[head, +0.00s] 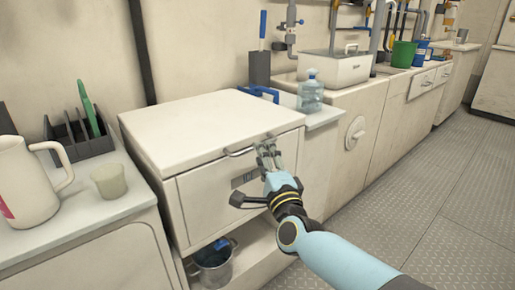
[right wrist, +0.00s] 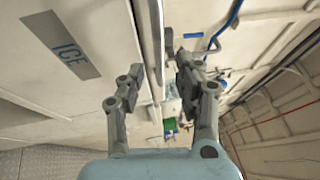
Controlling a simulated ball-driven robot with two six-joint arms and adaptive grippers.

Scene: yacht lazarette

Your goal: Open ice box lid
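The white ice box (head: 190,210) stands at the left centre in the head view, with its lid (head: 205,125) lying flat and shut. A thin bar handle (head: 240,152) runs along the lid's front edge. The grey ICE label (right wrist: 65,45) on its front shows in the right wrist view. My right gripper (head: 265,151) is at the handle's right part. In the right wrist view its two fingers (right wrist: 158,78) stand apart, with the lid's edge and handle between them. Whether a finger touches the handle I cannot tell. My left gripper is not in view.
A counter at left holds a white pitcher (head: 28,182), a cup (head: 109,181) and a dark rack (head: 78,136). A metal pot (head: 213,266) sits below the ice box. The floor (head: 440,190) at right is clear.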

